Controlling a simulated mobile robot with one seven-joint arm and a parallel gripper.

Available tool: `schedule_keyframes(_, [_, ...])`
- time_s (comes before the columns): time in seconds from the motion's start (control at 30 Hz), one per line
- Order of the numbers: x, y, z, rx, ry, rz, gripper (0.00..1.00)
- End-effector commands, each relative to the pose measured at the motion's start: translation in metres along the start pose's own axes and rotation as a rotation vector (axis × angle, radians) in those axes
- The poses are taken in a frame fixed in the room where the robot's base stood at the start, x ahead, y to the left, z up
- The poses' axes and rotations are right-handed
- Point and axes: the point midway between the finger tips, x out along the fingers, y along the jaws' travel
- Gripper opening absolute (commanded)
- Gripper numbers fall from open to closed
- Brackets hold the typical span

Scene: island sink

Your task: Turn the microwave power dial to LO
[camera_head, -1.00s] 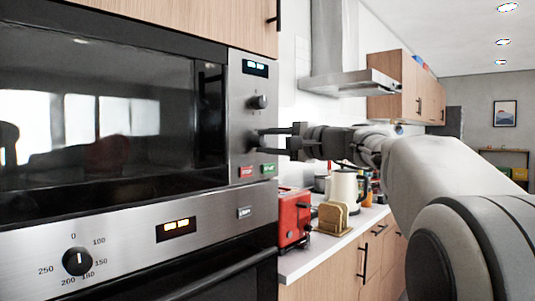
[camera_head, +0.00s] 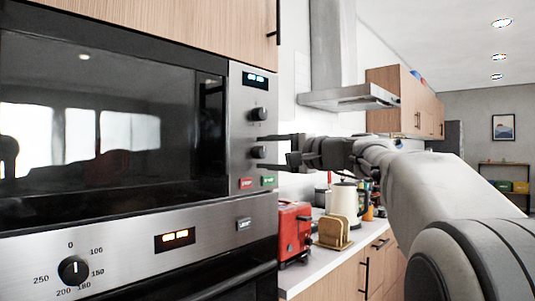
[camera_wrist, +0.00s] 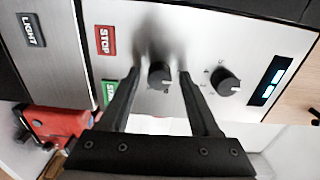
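The microwave control panel (camera_head: 247,130) carries two round black dials in a column under a lit display (camera_head: 255,79). The upper dial (camera_head: 259,114) stands clear of my gripper and also shows in the wrist view (camera_wrist: 225,82). The lower dial (camera_head: 257,152) sits between my fingertips in the wrist view (camera_wrist: 158,77). My gripper (camera_wrist: 160,76) is open, with one finger on each side of the lower dial and gaps visible beside it. In the head view my gripper (camera_head: 267,152) reaches the panel from the right.
A red STOP button (camera_head: 246,183) and a green START button (camera_head: 268,181) lie just below the lower dial. An oven with its own dial (camera_head: 74,270) is underneath. A red toaster (camera_head: 294,232) and a white kettle (camera_head: 344,203) stand on the counter to the right.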

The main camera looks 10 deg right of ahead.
Motion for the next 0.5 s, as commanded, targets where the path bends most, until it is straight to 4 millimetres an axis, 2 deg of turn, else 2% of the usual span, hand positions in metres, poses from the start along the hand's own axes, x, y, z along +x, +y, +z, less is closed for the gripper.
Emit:
schedule_keyframes(0.33, [-0.002, 0.0, 0.0, 0.001, 0.001, 0.0, 0.68])
schedule_keyframes(0.5, [-0.023, -0.001, -0.001, 0.001, 0.005, 0.0, 0.68])
